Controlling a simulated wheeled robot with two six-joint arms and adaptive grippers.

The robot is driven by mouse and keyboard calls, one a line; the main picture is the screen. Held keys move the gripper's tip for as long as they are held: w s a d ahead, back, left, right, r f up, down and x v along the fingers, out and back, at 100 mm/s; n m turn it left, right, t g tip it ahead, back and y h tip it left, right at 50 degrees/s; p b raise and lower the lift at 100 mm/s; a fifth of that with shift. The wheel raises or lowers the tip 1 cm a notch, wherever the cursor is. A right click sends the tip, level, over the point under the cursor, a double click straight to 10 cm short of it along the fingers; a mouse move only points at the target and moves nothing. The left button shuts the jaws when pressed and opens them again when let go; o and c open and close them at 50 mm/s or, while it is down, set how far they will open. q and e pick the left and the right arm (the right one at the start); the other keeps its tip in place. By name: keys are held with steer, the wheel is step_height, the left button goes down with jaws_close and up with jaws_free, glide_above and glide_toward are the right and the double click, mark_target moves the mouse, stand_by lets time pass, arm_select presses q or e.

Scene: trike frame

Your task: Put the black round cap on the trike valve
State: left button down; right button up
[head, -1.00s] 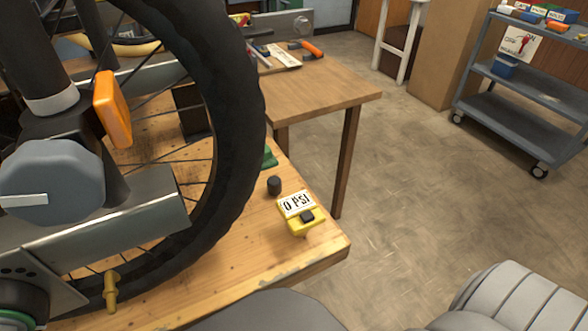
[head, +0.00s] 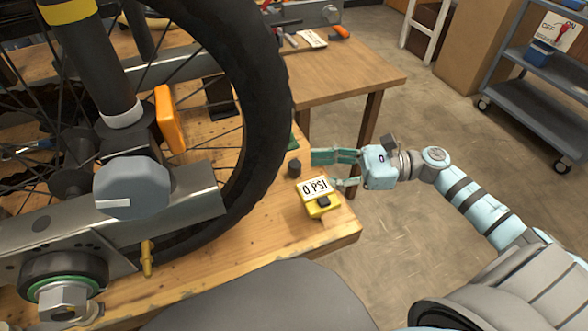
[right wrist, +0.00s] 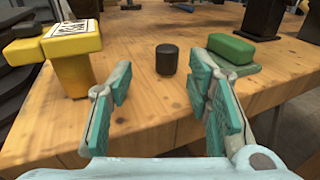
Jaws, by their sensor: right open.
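The black round cap (head: 294,168) stands upright on the wooden workbench, right of the wheel and just behind the yellow gauge. In the right wrist view the cap (right wrist: 167,59) stands ahead of my right gripper, between the lines of its fingers. My right gripper (head: 338,170) is open and empty, its fingers spread at the bench's right edge; its teal pads show in the right wrist view (right wrist: 160,100). A brass-coloured valve (head: 147,259) sticks up at the wheel's lower rim. My left gripper is not in view.
A yellow gauge (head: 321,206) reading "0 PSI" stands close to the cap; it is left of the cap in the right wrist view. A green block (right wrist: 232,49) lies to the right there. The large black tyre (head: 268,110) rises left of the cap. Bare bench wood (head: 270,235) lies in front.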

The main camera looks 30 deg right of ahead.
mark_target(295, 164)
steer(key=x, duration=0.4)
steer(key=r+x, duration=0.1)
steer(key=x, duration=0.1)
steer(key=shift+w+d, duration=0.1)
steer(key=shift+w, duration=0.3)
steer(key=c, duration=1)
